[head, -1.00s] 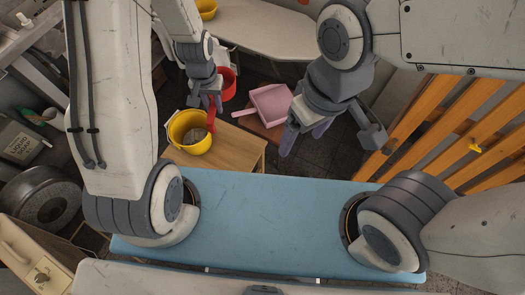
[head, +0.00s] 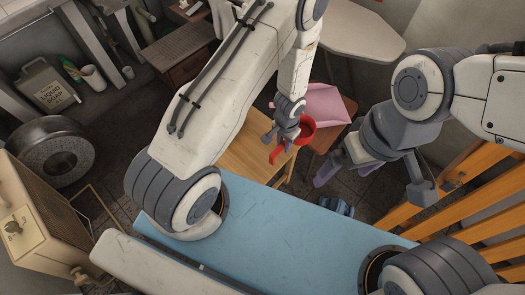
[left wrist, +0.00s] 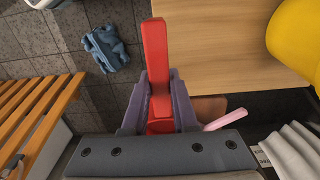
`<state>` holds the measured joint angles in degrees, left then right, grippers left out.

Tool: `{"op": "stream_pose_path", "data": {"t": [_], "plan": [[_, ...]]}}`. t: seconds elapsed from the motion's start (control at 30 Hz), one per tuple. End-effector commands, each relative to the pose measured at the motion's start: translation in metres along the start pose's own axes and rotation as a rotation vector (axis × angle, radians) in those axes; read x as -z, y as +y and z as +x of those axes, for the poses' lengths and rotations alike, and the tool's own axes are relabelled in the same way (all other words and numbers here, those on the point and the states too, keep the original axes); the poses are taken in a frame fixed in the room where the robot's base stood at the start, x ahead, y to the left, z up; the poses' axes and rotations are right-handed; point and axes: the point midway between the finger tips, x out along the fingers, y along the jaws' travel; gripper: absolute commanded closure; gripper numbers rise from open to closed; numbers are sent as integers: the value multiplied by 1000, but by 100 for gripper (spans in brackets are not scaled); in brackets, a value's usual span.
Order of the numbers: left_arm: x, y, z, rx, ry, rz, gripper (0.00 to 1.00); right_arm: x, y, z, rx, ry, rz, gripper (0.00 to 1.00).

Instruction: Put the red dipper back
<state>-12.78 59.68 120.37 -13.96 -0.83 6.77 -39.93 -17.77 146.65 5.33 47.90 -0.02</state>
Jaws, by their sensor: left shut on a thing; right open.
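The red dipper (head: 307,128) is in my left gripper (head: 278,142), held above the right edge of the small wooden table (head: 250,150). Its handle (left wrist: 155,50) lies between both fingers in the left wrist view, pointing up in the picture. Part of its bowl is hidden by the gripper. A yellow bucket (left wrist: 297,40) shows at the upper right of the left wrist view, on the wooden table; my left arm hides it in the head view. My right gripper (head: 345,172) is open and empty, lower right of the dipper.
A pink dustpan (head: 328,106) lies behind the dipper, on a brown stool (head: 313,137). A blue cloth (head: 337,206) lies on the dark tiled floor. Orange wooden slats (head: 440,200) stand at right, and a grey tub (head: 50,155) at left.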

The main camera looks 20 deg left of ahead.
Motion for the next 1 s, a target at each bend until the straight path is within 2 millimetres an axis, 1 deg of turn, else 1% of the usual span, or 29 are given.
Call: {"op": "stream_pose_path", "data": {"t": [0.03, 0.1, 0.2, 0.3, 0.4, 0.5, 0.6, 0.67, 0.8, 0.9, 1.0], "plan": [[-3, -13, 17, 0, 0, -9, 100, -1, 1, 19, 0, 0, 0, 0], [-8, -30, 27, 0, 1, -8, 100, -2, 2, 31, 0, -1, 0, 0], [-14, -52, 38, 0, 0, -8, 100, -2, 3, 42, 0, -1, 0, 0], [-19, -71, 48, 0, 0, -6, 100, -3, 3, 47, 0, -1, 0, 0], [-22, -84, 53, 0, 0, -3, 100, -3, 4, 49, 0, -1, 0, 0], [-23, -91, 56, 0, 1, -2, 100, -3, 4, 50, 0, -1, 0, 0], [-24, -92, 60, 0, 0, -1, 100, -3, 4, 53, 0, 0, 0, 0], [-24, -92, 66, 0, 0, 0, 100, -3, 4, 58, 0, 0, 0, 0], [-24, -92, 86, 0, 0, 1, 100, -4, 6, 78, 0, -1, 0, 0], [-24, -92, 98, 0, 0, 0, 100, -5, 6, 89, 0, -1, 0, 0], [-24, -92, 98, 0, 1, 0, 100, -5, 6, 90, 0, -1, 0, 0]]}}
